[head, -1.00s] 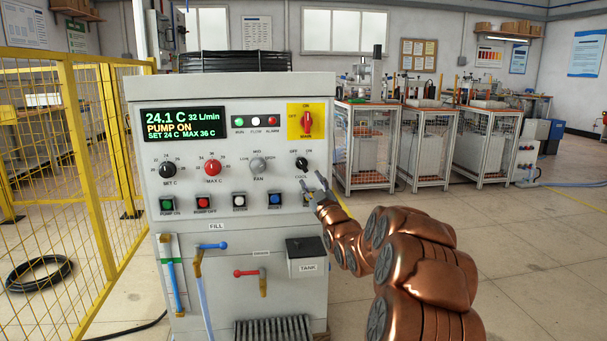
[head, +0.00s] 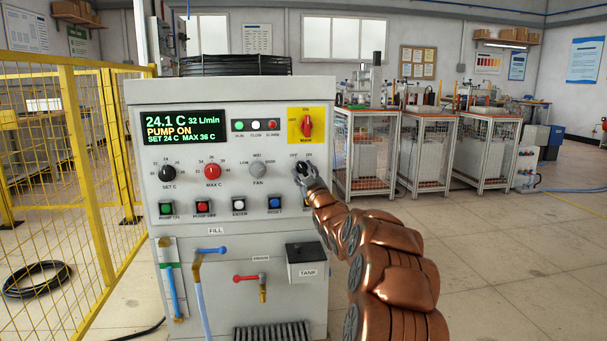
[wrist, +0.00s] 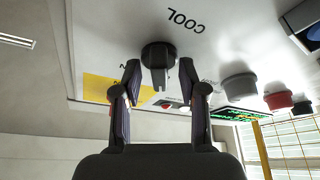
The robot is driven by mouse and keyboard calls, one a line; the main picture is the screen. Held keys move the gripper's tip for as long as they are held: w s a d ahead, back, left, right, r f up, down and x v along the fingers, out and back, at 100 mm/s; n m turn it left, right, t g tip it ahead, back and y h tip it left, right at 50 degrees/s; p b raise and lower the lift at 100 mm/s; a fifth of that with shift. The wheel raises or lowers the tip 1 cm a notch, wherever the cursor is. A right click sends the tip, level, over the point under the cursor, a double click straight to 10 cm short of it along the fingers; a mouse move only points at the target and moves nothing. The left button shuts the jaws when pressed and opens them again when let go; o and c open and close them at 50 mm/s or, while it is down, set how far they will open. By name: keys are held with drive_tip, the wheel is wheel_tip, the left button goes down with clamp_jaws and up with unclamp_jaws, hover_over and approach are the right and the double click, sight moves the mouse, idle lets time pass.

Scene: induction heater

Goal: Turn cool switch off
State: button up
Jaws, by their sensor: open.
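The black COOL switch (wrist: 158,58) sits on the white panel of the cooling unit (head: 145,130). In the wrist view it is just ahead of my gripper (wrist: 131,75), with its grip bar pointing between the two fingertips. The fingers are spread and stand either side of the bar, with gaps showing. In the head view my gripper (head: 302,172) covers most of the switch, below the OFF and ON labels, so which label the switch points to is hard to tell there. The display (head: 184,125) reads PUMP ON.
The yellow-backed red main switch (head: 307,124) is just above, and the grey fan knob (head: 258,170) is to the left. A row of buttons, including the blue reset (head: 274,203), lies below. A yellow fence (head: 92,170) stands on the left. Floor is open on the right.

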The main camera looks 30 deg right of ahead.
clamp_jaws()
drive_tip(key=shift+w+a+r+m+h+p, duration=0.15)
drive_tip(key=shift+m+h+p, duration=0.45)
drive_tip(key=shift+m, duration=0.6)
drive_tip(key=m+h+p, duration=0.1)
drive_tip(key=m+h, duration=0.1)
drive_tip(key=m, duration=0.1)
drive_tip(key=shift+m, duration=0.3)
unclamp_jaws()
